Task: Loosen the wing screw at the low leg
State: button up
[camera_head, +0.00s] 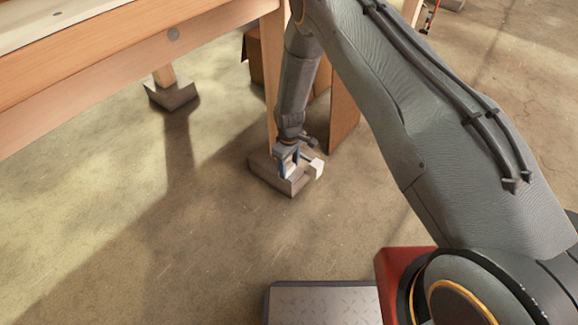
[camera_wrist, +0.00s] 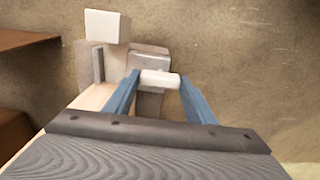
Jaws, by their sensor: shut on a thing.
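The low leg (camera_head: 271,85) is a pale wooden table leg standing in a grey metal foot (camera_head: 270,176) on the floor. My gripper (camera_head: 289,160) is down at this foot, with the arm reaching from the right. In the wrist view its two blue fingers are shut on a short pale bar, which looks like the wing of the wing screw (camera_wrist: 160,78). A grey metal block (camera_wrist: 150,56) sits just behind the bar. A white block (camera_wrist: 107,26) stands beside it and also shows at the foot in the head view (camera_head: 316,168). The screw's shank is hidden.
The wooden table (camera_head: 120,75) spans the upper left, its apron above the leg. Another leg's foot (camera_head: 172,95) stands further left. Brown boards (camera_head: 344,112) stand close behind the leg. The concrete floor left of and in front of the foot is clear.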

aim_at(289, 168)
jog(key=o, duration=1)
jog(key=shift+o, duration=0.2)
jog(key=shift+r+p, duration=1.05)
jog(key=shift+r, duration=2.85)
